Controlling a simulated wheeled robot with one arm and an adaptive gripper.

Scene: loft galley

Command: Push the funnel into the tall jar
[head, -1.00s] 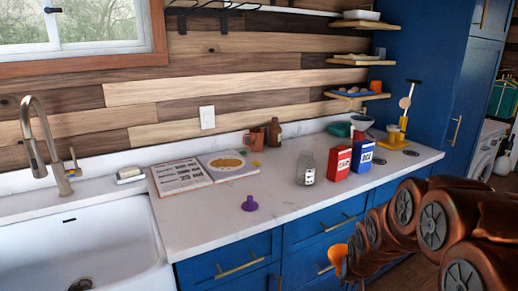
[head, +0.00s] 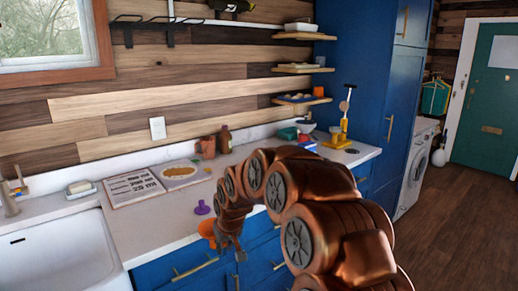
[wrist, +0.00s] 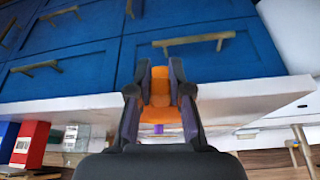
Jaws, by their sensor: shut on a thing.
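My gripper (wrist: 160,100) is shut on an orange thing, which I take to be the funnel (wrist: 160,88); the fingers hide part of it. In the head view the orange funnel (head: 207,228) shows at the counter's front edge, left of my arm. A clear glass jar with a pale label (wrist: 76,138) stands on the counter in the wrist view, left of my gripper and apart from it. My arm hides the jar in the head view. A purple funnel-like piece (head: 202,208) stands on the counter beyond the gripper; a bit of purple also shows in the wrist view (wrist: 158,128).
A red box (wrist: 31,145) stands beside the jar. An open book (head: 150,183) lies on the white counter (head: 150,232). Mugs and a brown bottle (head: 225,140) stand at the back wall, and a yellow stand (head: 340,130) at the right. Blue drawers (head: 175,270) are below.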

